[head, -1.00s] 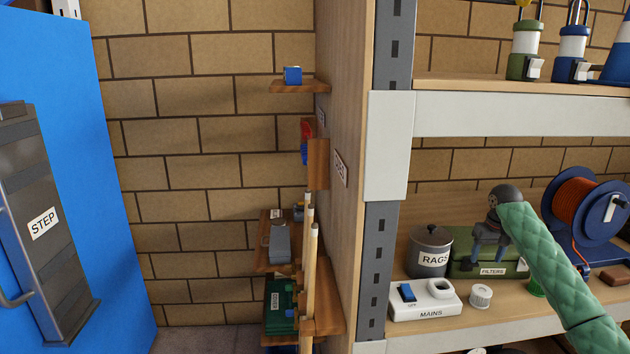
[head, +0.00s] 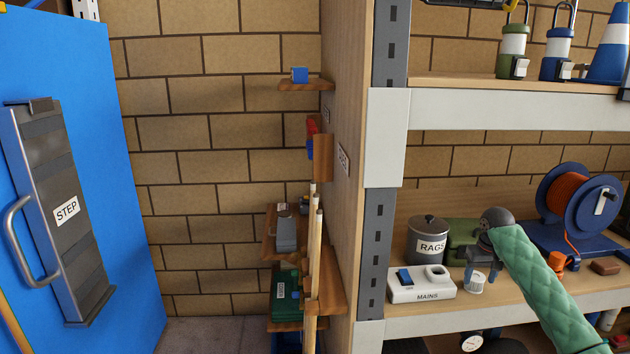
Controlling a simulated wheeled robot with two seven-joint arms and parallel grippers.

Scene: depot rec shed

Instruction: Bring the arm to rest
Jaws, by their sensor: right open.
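My right arm, in a green quilted sleeve, comes in from the lower right of the head view. Its gripper (head: 481,268) points down in front of the middle shelf (head: 503,293), with its dark fingers apart and nothing seen between them. The gripper partly hides a green box (head: 461,238). My left gripper is not in view.
A RAGS pot (head: 427,246) and a white MAINS switch box (head: 421,290) stand left of the gripper. A blue cable reel (head: 572,200) stands to the right. The upper shelf (head: 500,108) holds lanterns and a blue cone. A blue panel with a STEP (head: 62,180) is far left.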

